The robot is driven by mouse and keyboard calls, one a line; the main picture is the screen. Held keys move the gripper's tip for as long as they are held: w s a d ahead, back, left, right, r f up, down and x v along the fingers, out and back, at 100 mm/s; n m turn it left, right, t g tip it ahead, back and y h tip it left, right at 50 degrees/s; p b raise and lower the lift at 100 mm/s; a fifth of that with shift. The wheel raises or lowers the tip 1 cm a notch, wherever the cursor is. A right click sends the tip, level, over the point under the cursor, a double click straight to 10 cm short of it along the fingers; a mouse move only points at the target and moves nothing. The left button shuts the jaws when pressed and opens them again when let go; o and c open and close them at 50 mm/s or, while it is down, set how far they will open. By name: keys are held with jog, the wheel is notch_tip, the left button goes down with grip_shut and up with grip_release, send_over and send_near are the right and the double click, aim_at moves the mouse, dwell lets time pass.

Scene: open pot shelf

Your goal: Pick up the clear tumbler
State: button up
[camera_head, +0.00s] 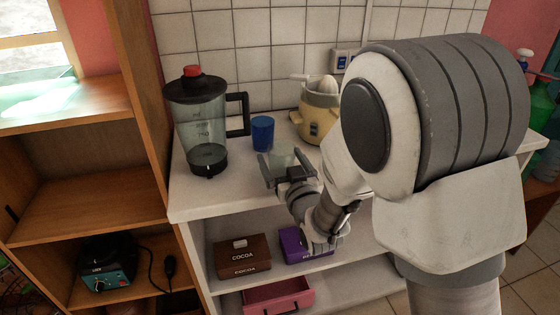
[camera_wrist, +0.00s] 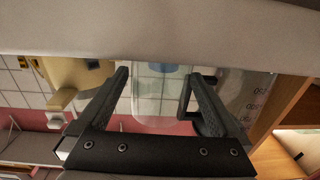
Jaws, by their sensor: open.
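The clear tumbler (camera_head: 282,156) stands on the white counter top, faint and see-through, partly hidden by my gripper in the head view. In the wrist view the tumbler (camera_wrist: 152,108) shows as a pale see-through shape between the two fingers. My gripper (camera_head: 283,167) is open at the counter's front edge, with its fingers pointing toward the tumbler. In the wrist view the fingers of my gripper (camera_wrist: 155,82) are spread, one on each side of the tumbler's outline. I cannot tell whether either finger touches it.
A blue cup (camera_head: 262,134) stands just behind the tumbler. A blender (camera_head: 203,125) with a red-topped lid stands to the left, and a yellow juicer (camera_head: 318,112) behind to the right. A brown cocoa box (camera_head: 243,259) and a purple box (camera_head: 297,245) sit on the shelf below.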

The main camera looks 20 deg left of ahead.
jog(key=c, duration=1.5)
